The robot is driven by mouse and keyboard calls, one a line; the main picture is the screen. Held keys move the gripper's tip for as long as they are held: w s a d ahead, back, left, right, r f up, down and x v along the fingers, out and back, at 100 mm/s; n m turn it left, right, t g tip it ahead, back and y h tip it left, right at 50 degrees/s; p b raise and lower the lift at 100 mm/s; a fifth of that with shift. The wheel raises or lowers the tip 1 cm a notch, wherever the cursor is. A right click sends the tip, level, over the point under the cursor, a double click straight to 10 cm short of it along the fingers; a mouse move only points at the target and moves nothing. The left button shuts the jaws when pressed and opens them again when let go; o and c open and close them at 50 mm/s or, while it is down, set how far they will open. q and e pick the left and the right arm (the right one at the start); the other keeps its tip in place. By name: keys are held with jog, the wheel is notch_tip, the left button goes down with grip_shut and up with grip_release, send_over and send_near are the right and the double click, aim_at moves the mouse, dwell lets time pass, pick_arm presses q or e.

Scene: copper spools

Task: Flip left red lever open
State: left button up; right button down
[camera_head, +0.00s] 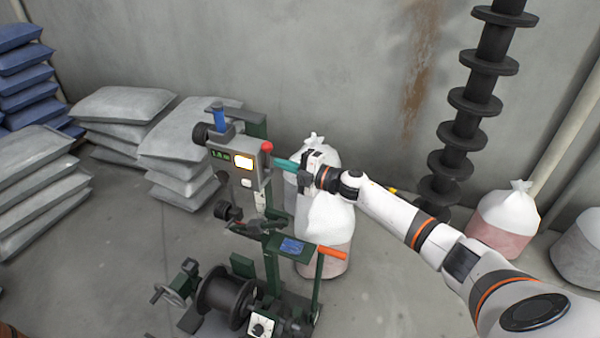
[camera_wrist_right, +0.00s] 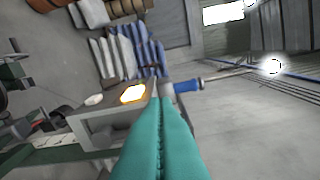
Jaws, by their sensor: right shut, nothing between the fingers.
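A small red knob (camera_head: 267,147) sits at the top right of the grey control box (camera_head: 221,155), and I take it for the red lever. My right gripper (camera_head: 279,163) is just right of and slightly below the knob. Its teal fingers are pressed together and empty; whether they touch the lever I cannot tell. In the right wrist view the shut fingers (camera_wrist_right: 161,108) point at the control box (camera_wrist_right: 98,122). The red knob does not show there. An orange-red handle (camera_head: 332,253) stands lower on the machine. My left gripper is out of view.
A blue handle (camera_head: 220,119) rises from the box top, also in the right wrist view (camera_wrist_right: 187,86). A dark spool (camera_head: 226,296) sits low on the machine. White sacks (camera_head: 331,218) stand behind my gripper. Grey sacks (camera_head: 125,105) are stacked left.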

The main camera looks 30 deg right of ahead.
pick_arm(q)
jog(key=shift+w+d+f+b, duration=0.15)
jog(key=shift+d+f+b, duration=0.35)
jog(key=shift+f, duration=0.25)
pick_arm(e)
jog(key=v, duration=0.5)
jog(key=shift+s+a+r, duration=0.1)
jog(key=shift+a+r, duration=0.05)
jog(key=shift+a, duration=0.05)
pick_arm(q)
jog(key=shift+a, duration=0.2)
